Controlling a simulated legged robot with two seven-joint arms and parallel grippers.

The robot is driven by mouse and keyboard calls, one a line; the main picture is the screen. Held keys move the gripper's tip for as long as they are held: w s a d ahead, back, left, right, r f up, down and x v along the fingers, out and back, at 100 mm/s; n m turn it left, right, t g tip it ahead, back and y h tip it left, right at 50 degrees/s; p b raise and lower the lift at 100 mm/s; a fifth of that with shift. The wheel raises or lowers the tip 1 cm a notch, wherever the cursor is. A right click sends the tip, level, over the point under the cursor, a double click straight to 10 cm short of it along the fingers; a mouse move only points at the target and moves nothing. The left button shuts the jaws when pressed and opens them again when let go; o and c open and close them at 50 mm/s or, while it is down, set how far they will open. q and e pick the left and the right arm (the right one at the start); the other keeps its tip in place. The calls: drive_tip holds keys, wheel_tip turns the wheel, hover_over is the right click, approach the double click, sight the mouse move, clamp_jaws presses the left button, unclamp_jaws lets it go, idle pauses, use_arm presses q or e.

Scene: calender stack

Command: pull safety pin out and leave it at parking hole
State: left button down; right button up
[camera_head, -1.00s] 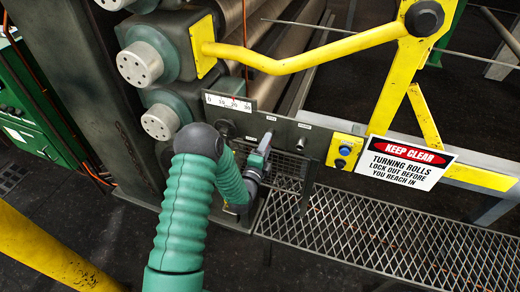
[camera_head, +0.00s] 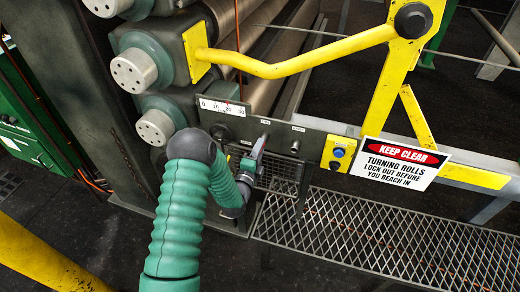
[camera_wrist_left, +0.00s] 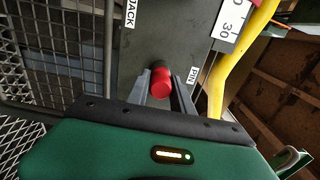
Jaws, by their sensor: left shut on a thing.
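The safety pin shows as a red round knob (camera_wrist_left: 161,82) in the left wrist view, beside the label PIN (camera_wrist_left: 193,76) on the dark panel (camera_wrist_left: 165,35). My left gripper (camera_wrist_left: 160,90) is shut on this knob, one grey finger on each side. In the head view my left gripper (camera_head: 259,148) is at the front of the panel (camera_head: 228,131), below a small label, and hides the red knob. How deep the pin sits is hidden. I cannot make out the parking hole. My right gripper is not in view.
A grey stud (camera_head: 295,147) and a yellow button box (camera_head: 338,153) are right of my gripper. A yellow bar (camera_head: 290,68) crosses above, near the rolls. A KEEP CLEAR sign (camera_head: 400,163) hangs at right. A mesh walkway (camera_head: 370,232) lies below.

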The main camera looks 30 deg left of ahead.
use_arm(q)
drive_tip(key=shift+s+a+f, duration=0.1)
drive_tip(key=shift+a, duration=0.05)
drive_tip(key=shift+s, duration=0.15)
drive_tip(key=shift+s+d, duration=0.15)
drive_tip(key=shift+d, duration=0.05)
drive_tip(key=shift+s, duration=0.1)
drive_tip(key=shift+s, duration=0.1)
drive_tip(key=shift+v, duration=0.9)
idle(0.7)
drive_tip(key=shift+v, duration=2.8)
